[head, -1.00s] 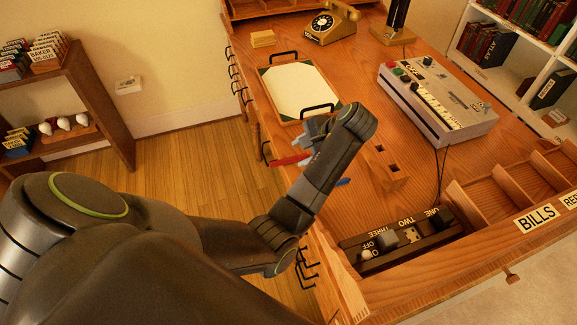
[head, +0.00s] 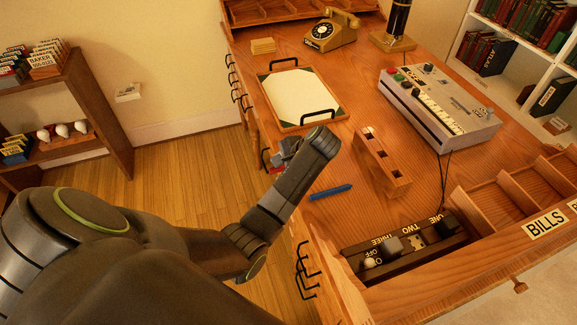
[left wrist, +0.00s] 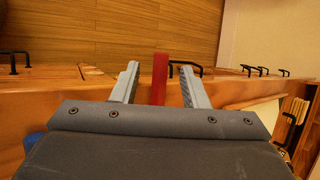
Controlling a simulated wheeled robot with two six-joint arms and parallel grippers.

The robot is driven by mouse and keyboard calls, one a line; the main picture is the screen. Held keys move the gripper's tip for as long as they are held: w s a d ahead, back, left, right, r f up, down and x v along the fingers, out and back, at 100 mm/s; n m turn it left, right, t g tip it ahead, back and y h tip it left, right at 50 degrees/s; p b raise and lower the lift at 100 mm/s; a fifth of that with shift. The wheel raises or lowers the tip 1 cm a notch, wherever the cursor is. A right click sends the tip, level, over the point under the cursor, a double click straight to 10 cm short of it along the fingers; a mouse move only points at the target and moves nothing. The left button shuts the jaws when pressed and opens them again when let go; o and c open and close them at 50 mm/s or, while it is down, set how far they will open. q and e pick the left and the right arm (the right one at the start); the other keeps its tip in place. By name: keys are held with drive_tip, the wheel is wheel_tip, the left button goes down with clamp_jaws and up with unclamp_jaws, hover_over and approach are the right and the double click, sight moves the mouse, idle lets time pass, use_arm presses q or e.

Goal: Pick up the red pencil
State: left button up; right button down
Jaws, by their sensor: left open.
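The red pencil (left wrist: 160,80) shows in the left wrist view between the two fingers of my left gripper (left wrist: 160,67), with a gap on either side. It points out past the fingertips, over the desk's edge. In the head view my left gripper (head: 284,152) is at the desk's left edge, just below the clipboard. Only a small bit of red (head: 266,157) shows there; my gripper and arm hide the rest of the pencil. The left gripper is open. My right gripper is not in view.
A blue pencil (head: 330,192) lies right of my left arm. A wooden block with holes (head: 382,165) stands beyond it. The clipboard (head: 335,108), a grey keyed machine (head: 450,110) and a switch panel (head: 410,243) are on the desk. Black drawer handles (head: 303,275) stick out on the left side.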

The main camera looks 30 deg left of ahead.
use_arm(q)
drive_tip(key=shift+c, duration=0.2)
clamp_jaws()
drive_tip(key=shift+r, duration=0.15)
wheel_tip(320, 180, up, 10)
drive_tip(key=p, duration=0.4)
drive_tip(key=shift+d, duration=0.1)
